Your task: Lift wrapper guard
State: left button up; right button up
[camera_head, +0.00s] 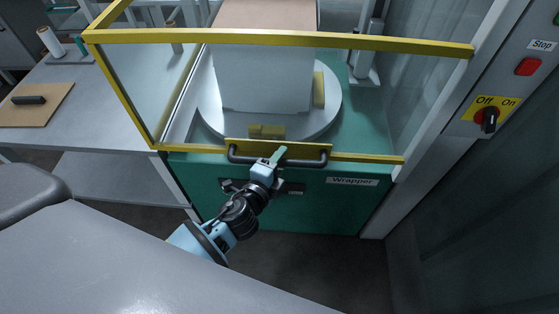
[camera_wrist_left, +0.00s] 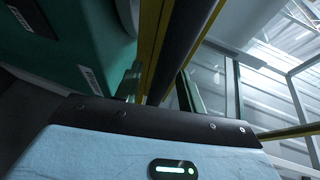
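The wrapper guard is a clear panel in a yellow frame (camera_head: 300,39), and it stands down across the front of the green wrapper (camera_head: 330,200). A black bar handle (camera_head: 312,160) runs along its lower yellow rail; the dark bar also shows in the left wrist view (camera_wrist_left: 178,45). My left gripper (camera_head: 275,158) is at the middle of the handle. In the left wrist view its two green fingers (camera_wrist_left: 160,88) stand apart, one on each side of the bar, with small gaps showing. My right gripper is not in view.
Behind the guard, a wrapped load (camera_head: 265,80) stands on a round turntable (camera_head: 330,100). A control post at right has a red stop button (camera_head: 528,67) and an Off/On rotary switch (camera_head: 487,119). A grey table (camera_head: 105,110) stands at left with a brown board (camera_head: 35,112).

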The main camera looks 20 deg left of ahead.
pick_arm(q)
jog(key=shift+c, duration=0.4)
grip_shut()
jog(key=shift+r, duration=0.1)
